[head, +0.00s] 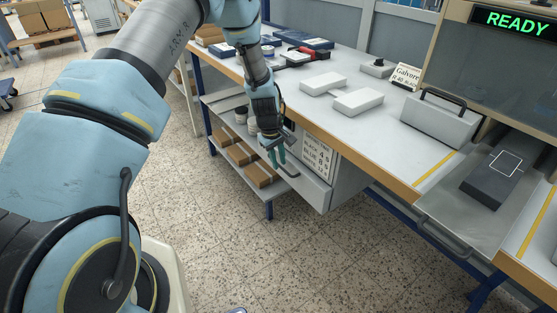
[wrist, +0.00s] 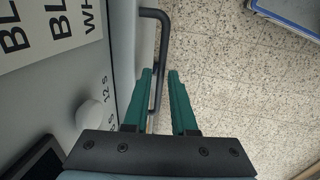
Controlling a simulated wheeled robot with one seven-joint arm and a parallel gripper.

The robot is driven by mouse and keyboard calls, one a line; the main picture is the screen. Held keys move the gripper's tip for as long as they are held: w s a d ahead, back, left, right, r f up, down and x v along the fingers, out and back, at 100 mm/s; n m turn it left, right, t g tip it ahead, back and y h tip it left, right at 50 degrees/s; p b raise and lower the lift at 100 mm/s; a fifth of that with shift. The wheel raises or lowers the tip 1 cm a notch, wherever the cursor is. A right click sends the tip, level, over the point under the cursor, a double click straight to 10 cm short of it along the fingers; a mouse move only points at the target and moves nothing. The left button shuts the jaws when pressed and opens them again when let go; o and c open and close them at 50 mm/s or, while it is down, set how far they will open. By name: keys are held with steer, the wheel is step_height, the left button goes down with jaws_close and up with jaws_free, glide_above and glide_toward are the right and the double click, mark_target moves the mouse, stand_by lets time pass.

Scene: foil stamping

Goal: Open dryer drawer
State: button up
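The dryer is a pale grey cabinet (head: 347,188) under the worktable, with a lettered sign (head: 318,156) on its front. Its drawer front (head: 310,190) is below the sign and looks flush with the cabinet. The drawer's dark bar handle (wrist: 160,45) runs lengthwise in the wrist view. My gripper (head: 279,158) is at the handle, pointing down. In the wrist view its green fingers (wrist: 160,75) are apart, one on each side of the bar. A thin gap seems to show beside the bar, so the fingers do not look clamped on it.
A white knob (wrist: 94,114) with time marks sits on the panel left of my fingers. A low shelf with brown boxes (head: 260,174) stands left of the dryer. The speckled floor (head: 270,260) in front is clear. A metal tray (head: 455,218) with a dark box is at right.

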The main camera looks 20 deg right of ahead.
jaws_close()
stand_by(1.4)
